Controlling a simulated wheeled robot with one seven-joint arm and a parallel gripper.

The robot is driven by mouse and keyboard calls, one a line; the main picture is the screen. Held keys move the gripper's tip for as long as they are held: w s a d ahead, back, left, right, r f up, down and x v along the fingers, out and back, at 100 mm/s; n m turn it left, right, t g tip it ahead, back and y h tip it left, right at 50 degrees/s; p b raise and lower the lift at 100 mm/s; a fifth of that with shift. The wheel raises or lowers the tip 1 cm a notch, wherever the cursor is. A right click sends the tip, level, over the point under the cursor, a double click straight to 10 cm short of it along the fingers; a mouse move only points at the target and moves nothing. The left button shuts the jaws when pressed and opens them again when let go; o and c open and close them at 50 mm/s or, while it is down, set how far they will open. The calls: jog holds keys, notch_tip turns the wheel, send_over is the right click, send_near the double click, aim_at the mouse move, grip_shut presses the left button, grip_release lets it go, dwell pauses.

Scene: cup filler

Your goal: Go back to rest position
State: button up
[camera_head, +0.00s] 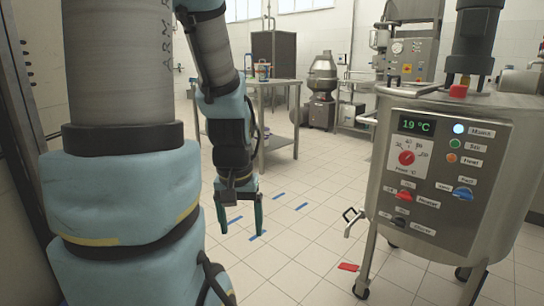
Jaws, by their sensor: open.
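My gripper (239,211) hangs at the end of my arm, left of the picture's middle, pointing down. Its two green fingers are apart and nothing shows between them. It is above the tiled floor, clear of the tank and the table. My blue and grey arm fills the left side and hides what is behind it.
A steel tank (425,245) on wheeled legs stands at the right, with a control panel (432,178) reading 19 °C. A steel table (276,82) with cups (263,71) stands behind my arm. Blue floor marks (302,207) and a red mark (348,267) lie on open tiles (300,245).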

notch_tip(320, 180, up, 24)
jog(key=p, duration=2.2)
jog(key=shift+r, duration=0.2)
